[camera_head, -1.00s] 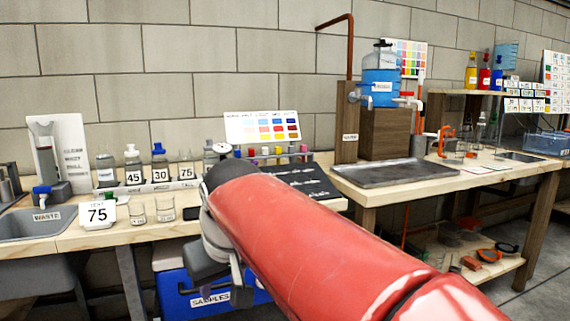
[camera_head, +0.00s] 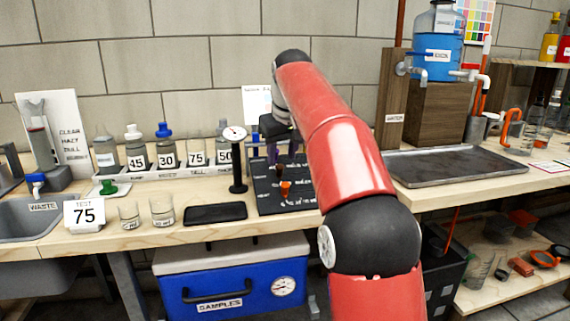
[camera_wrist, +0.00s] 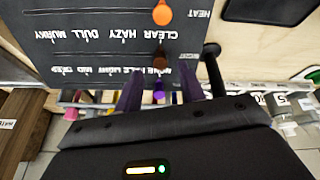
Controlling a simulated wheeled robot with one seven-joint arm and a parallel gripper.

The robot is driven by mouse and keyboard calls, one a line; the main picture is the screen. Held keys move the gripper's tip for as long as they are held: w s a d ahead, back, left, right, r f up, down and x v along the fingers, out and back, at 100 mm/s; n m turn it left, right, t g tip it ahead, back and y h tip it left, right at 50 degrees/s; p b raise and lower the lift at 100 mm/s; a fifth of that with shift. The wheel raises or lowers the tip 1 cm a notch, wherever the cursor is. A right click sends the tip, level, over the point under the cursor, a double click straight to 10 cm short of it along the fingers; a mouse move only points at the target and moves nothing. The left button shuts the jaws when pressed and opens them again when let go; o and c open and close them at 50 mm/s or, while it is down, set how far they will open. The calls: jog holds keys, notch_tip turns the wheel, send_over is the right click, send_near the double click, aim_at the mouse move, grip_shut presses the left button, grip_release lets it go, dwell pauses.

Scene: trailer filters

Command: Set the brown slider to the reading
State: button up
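The brown slider (camera_wrist: 160,56) is a small knob on a dark board (camera_wrist: 90,20), which shows upside down in the wrist view. In the head view the brown slider (camera_head: 279,171) shows small, behind the orange knob (camera_head: 286,189). My gripper (camera_wrist: 160,92) is open, its two purple fingers apart on either side of the purple knob. I cannot tell whether they touch anything.
A gauge on a black stand (camera_head: 237,160) is left of the board. A black pad (camera_head: 215,213), two small beakers and a TEST 75 card (camera_head: 84,213) lie further left. Labelled bottles stand in a rack behind. A metal tray (camera_head: 455,165) is at right.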

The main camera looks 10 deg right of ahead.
aim_at(280, 166)
jog(key=shift+x, duration=2.4)
jog(key=shift+c, duration=0.2)
grip_shut()
